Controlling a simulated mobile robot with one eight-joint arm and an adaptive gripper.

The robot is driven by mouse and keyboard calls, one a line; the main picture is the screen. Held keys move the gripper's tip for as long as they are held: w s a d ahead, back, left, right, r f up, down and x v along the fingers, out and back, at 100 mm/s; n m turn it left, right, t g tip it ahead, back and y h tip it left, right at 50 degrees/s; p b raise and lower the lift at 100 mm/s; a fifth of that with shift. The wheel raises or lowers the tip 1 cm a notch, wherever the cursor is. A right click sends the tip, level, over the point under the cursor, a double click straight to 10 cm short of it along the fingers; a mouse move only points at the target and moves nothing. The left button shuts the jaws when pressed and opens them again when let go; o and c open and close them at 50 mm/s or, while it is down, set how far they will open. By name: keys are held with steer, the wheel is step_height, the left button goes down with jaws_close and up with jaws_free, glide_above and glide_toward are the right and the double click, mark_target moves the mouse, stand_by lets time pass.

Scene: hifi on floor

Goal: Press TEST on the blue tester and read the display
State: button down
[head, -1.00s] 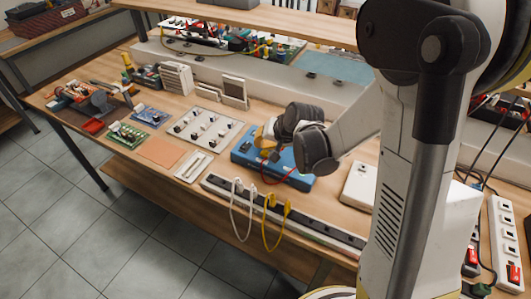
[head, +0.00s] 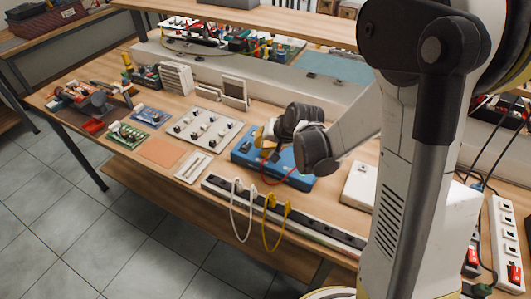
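The blue tester (head: 243,158) lies on the wooden workbench, right of a white panel with knobs. A red lead loops over its front side. My gripper (head: 262,148) is over the tester's left half, its dark wrist and part of the arm covering much of the tester's top. Yellow parts show at the gripper's end. The fingertips are small and partly hidden, so I cannot tell whether they are open or shut, or whether they touch the tester. The TEST button and the display cannot be made out in this view.
A dark power strip (head: 320,232) with white and yellow plugs runs along the bench's front edge. The white knob panel (head: 208,130) is left of the tester, a white box (head: 358,185) right of it. A raised shelf (head: 270,28) spans the back. Small circuit boards lie further left.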

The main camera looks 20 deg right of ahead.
mark_target(263, 151)
steer(key=shift+f+b, duration=0.3)
steer(key=shift+f, duration=0.05)
steer(key=shift+f+b, duration=0.45)
steer(key=shift+b, duration=0.05)
stand_by(0.5)
steer(key=shift+r, duration=0.15)
steer(key=shift+r+p, duration=0.7)
steer(key=shift+r, duration=0.05)
step_height(263, 151, up, 5)
steer(key=p, duration=0.3)
steer(key=shift+p, duration=0.4)
steer(key=shift+r, duration=0.1)
stand_by(0.5)
